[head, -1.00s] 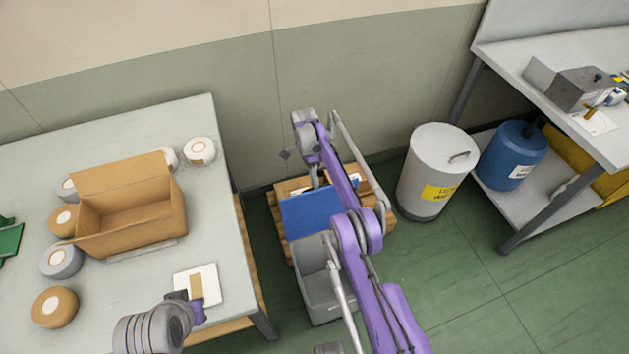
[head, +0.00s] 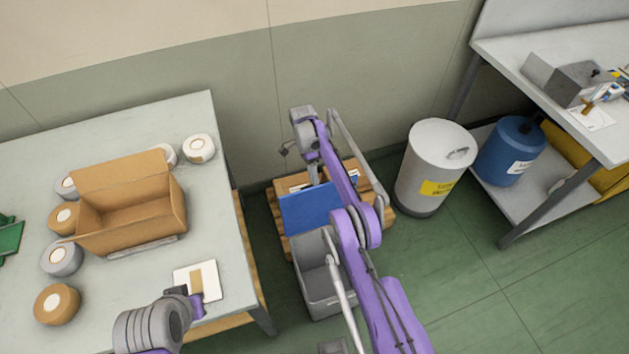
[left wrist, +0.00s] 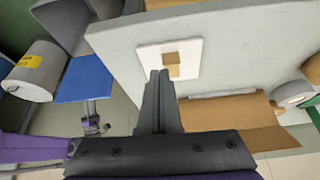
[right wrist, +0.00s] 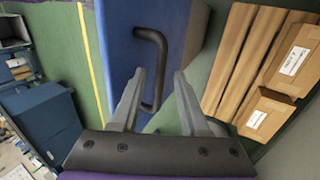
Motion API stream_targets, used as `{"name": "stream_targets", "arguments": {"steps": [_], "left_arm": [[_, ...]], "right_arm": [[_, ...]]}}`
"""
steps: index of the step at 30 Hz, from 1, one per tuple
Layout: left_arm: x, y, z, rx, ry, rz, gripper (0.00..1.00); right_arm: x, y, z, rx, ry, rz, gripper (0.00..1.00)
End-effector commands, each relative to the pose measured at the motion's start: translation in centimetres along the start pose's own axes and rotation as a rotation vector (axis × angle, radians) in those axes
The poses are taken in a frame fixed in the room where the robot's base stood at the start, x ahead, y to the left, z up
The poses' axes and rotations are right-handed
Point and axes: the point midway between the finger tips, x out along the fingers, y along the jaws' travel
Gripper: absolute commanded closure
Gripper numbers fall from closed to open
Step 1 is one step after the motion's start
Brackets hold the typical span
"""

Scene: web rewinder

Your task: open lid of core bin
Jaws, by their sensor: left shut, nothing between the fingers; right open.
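The core bin (head: 322,291) is a grey open-topped box on the floor between the tables. Its blue lid (head: 310,209) stands raised at the bin's far side, and the bin's interior shows. The lid also shows in the left wrist view (left wrist: 84,80). In the right wrist view, the blue lid (right wrist: 122,45) carries a black bar handle (right wrist: 154,65). My right gripper (right wrist: 160,76) is open at the handle, with the handle near the left finger; I cannot tell whether they touch. My left gripper (head: 193,302) is shut and empty above the left table, near a white pad (left wrist: 168,60).
A wooden pallet (head: 378,191) with cartons (right wrist: 282,75) lies behind the lid. A white drum (head: 432,165) and a bench (head: 560,60) stand to the right. The left table (head: 120,290) holds an open cardboard box (head: 130,205) and several rolls. Green floor is free at the front right.

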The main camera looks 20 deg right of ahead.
Motion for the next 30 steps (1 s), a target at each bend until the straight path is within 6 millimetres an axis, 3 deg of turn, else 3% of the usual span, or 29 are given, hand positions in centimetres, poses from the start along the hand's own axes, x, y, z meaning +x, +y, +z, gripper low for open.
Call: {"name": "stream_targets", "arguments": {"steps": [15, 21, 30], "left_arm": [[-8.0, 0.0, -8.1, 0.0, 0.073, 0.0, 1.0], [-9.2, 0.0, -10.1, 0.0, 0.097, 0.0, 1.0], [-9.4, 0.0, -10.4, 0.0, 0.101, 0.0, 1.0]], "right_arm": [[-5.5, 0.0, -0.1, 0.0, 0.001, -0.01, 0.55], [-7.2, 0.0, -0.1, 0.001, 0.0, -0.008, 0.55], [-7.5, 0.1, -0.1, 0.001, 0.0, -0.001, 0.55]]}}
